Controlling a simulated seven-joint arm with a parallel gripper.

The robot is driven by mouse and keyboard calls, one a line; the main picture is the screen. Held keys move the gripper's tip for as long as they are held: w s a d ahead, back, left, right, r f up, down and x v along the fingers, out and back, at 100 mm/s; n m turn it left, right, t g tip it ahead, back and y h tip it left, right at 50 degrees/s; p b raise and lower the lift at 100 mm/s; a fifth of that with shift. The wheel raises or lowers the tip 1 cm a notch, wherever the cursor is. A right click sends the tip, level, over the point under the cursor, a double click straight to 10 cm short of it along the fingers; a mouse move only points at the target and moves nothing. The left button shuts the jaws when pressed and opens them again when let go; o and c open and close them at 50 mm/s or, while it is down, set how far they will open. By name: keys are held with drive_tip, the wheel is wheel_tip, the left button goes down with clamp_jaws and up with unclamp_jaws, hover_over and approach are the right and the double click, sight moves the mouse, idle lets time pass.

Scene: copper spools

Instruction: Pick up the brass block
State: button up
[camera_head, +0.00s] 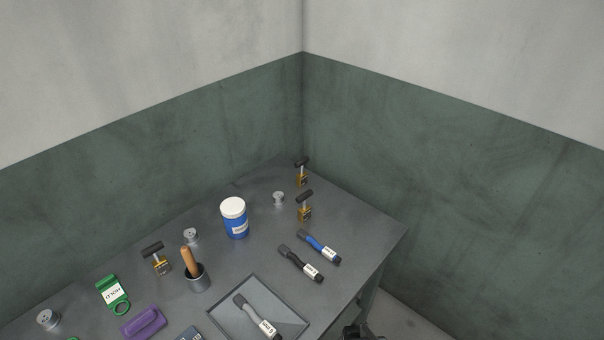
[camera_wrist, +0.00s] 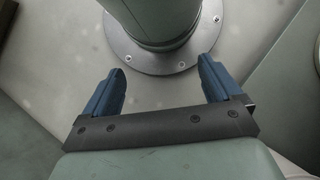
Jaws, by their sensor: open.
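Three brass blocks with black T-shaped handles stand on the grey table. One brass block (camera_head: 301,181) is at the far corner, a second brass block (camera_head: 304,214) is just in front of it, and a third brass block (camera_head: 161,267) is at the left beside the cup with a wooden handle. My gripper (camera_wrist: 160,76) shows in the wrist view with its two blue fingers wide apart and nothing between them. No brass block shows in the wrist view, so the gripper is away from all three.
Walls close off the back.

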drive_tip(key=w+d+r+m+t+y, duration=0.1)
drive_tip(key=w+d+r+m, duration=0.25)
drive_tip(key=w+d, duration=0.4)
drive_tip(key=w+d+r+m+t+y, duration=0.15)
drive_tip(key=w+d+m, duration=0.25)
drive_tip(key=w+d, duration=0.4)
drive_tip(key=w+d+r+m+t+y, duration=0.1)
drive_tip(key=w+d+r+m+y, duration=0.2)
drive_tip(key=w+d, duration=0.45)
drive_tip(key=w+d+r+n+h, duration=0.2)
drive_tip(key=w+r, duration=0.9)
drive_tip(key=w, duration=0.3)
drive_tip(key=w+a+r+n+t+h, duration=0.1)
drive_tip(key=w+a+r+n, duration=0.35)
drive_tip(key=w+r, duration=0.5)
wheel_tip(320, 180, up, 27)
drive_tip(key=n+t+h, duration=0.2)
drive_tip(key=n+h, duration=0.1)
drive_tip(key=n, duration=1)
hover_over(302, 160)
drive_tip(key=shift+y, duration=0.25)
drive_tip(key=f, duration=0.7)
drive_tip(key=shift+w+d+f, duration=0.15)
drive_tip(key=shift+w+f, duration=0.05)
drive_tip(key=shift+f, duration=0.1)
drive_tip(key=shift+s+f, duration=0.1)
drive_tip(key=shift+f, duration=2.5)
clamp_jaws()
